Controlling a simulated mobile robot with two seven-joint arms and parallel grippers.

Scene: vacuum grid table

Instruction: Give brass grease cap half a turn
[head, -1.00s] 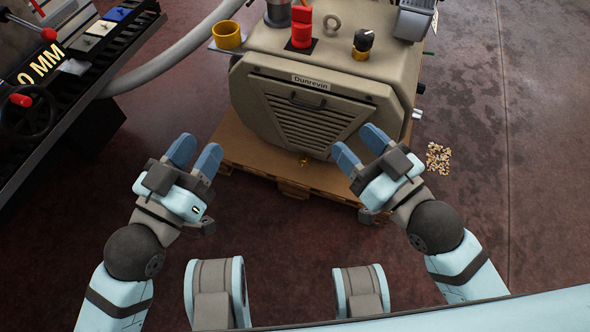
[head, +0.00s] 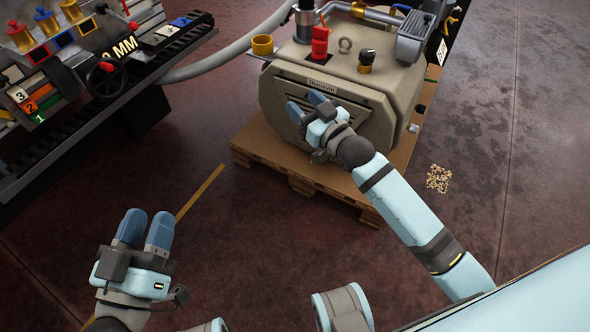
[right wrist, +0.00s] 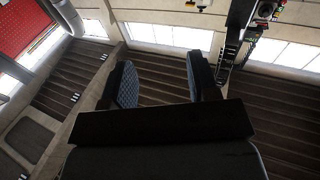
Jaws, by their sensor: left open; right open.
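The beige machine (head: 348,76) labelled Dunrevin stands on a wooden pallet. A yellow brass-coloured cup (head: 263,45) sits at its left top edge, and a dark knob on a brass-coloured base (head: 366,60) sits on its top. I cannot tell which, if either, is the grease cap. My right gripper (head: 307,104) is open and appears empty, in front of the slatted front panel and partly hiding it. Its open fingers show in the right wrist view (right wrist: 160,85) with no brass part between them. My left gripper (head: 148,220) is open and empty over the floor, left of the pallet.
A red-topped part (head: 320,42) and a grey eye ring (head: 345,45) stand on the machine. The pallet (head: 270,145) juts out below it. The floor between is clear.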

